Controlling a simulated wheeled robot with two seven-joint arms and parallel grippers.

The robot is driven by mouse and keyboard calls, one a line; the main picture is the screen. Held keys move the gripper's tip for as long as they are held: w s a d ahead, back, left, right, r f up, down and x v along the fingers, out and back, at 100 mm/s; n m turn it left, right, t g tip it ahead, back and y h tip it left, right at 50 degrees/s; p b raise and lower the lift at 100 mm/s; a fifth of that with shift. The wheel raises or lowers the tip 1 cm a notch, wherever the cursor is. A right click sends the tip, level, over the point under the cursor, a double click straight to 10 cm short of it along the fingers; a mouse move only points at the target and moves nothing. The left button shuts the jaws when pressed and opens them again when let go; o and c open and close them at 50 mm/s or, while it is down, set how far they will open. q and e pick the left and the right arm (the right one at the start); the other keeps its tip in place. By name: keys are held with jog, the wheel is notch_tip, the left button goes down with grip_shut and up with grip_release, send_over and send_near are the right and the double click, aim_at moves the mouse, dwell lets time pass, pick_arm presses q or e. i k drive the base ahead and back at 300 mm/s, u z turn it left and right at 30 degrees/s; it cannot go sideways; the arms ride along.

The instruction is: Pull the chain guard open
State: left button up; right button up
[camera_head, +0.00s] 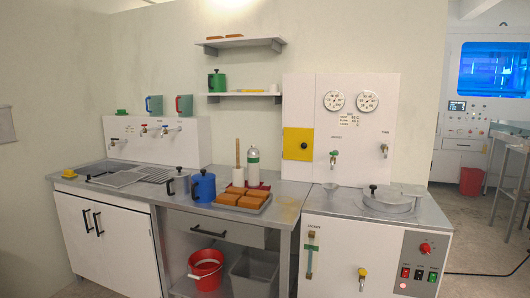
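No part is plainly marked as the chain guard. A yellow square panel (298,144) with a small dark knob (304,146) sits on the left side of the tall white back panel (357,112), above the white machine cabinet. It looks flush and closed, and I cannot tell whether it is the chain guard. Neither of my grippers shows in the head view.
A red bucket (206,268) stands below. A lidded round vessel (388,201) tops the machine. Open floor (480,245) lies at right.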

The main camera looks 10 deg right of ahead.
aim_at(297, 145)
jog(key=u, duration=0.65)
jog(key=i, duration=0.75)
jog(key=u, duration=0.4)
